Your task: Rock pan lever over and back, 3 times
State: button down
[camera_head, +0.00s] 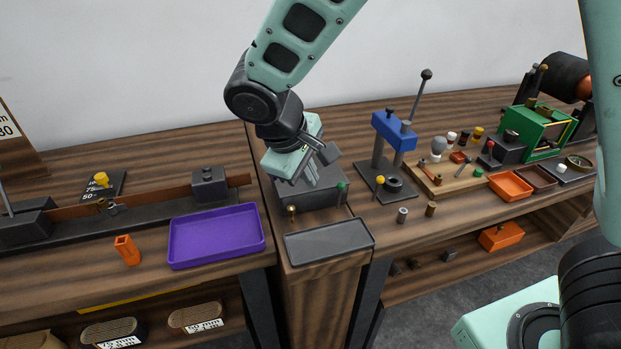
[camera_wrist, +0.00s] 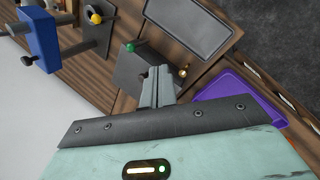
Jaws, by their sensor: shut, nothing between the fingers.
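My gripper (camera_head: 313,181) is shut and empty, pointing down just above a dark grey box (camera_head: 325,196) on the narrow middle bench. A lever with a green knob (camera_head: 341,187) stands at the box's right front, and it also shows in the wrist view (camera_wrist: 130,47). A small brass knob (camera_head: 291,210) stands at the left front, to the right of the fingertips in the wrist view (camera_wrist: 183,73). I cannot tell which of the two is the pan lever. The shut fingers (camera_wrist: 158,78) hide part of the box; contact is unclear.
A grey tray (camera_head: 330,257) lies in front of the box. A purple tray (camera_head: 171,257) is to its left. A blue-headed press (camera_head: 393,130) stands close on the right, with a cylinder (camera_head: 402,215) and small parts near it. A dark rail with a block (camera_head: 209,184) is on the left.

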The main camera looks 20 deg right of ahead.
jog(key=p, duration=0.2)
send_near(340, 196)
jog(key=f, duration=0.1)
jog(key=s+a+f, duration=0.1)
jog(key=f, duration=0.1)
jog(key=a+f, duration=0.1)
jog(key=f, duration=0.1)
jog(key=shift+s+a, duration=0.15)
jog(key=shift+s, duration=0.25)
jog(key=shift+w+d+r+p, duration=0.15)
jog(key=shift+w+d+p, duration=0.15)
jog(key=shift+w+d, duration=0.4)
jog(key=shift+w+d+r+p, duration=0.1)
jog(key=shift+w+d+p, duration=0.3)
jog(key=shift+d, duration=0.5)
jog(key=shift+d+r+y+p, duration=0.15)
jog(key=shift+d+y+p, duration=0.2)
jog(key=shift+d+y, duration=1.35)
jog(key=shift+d, duration=0.2)
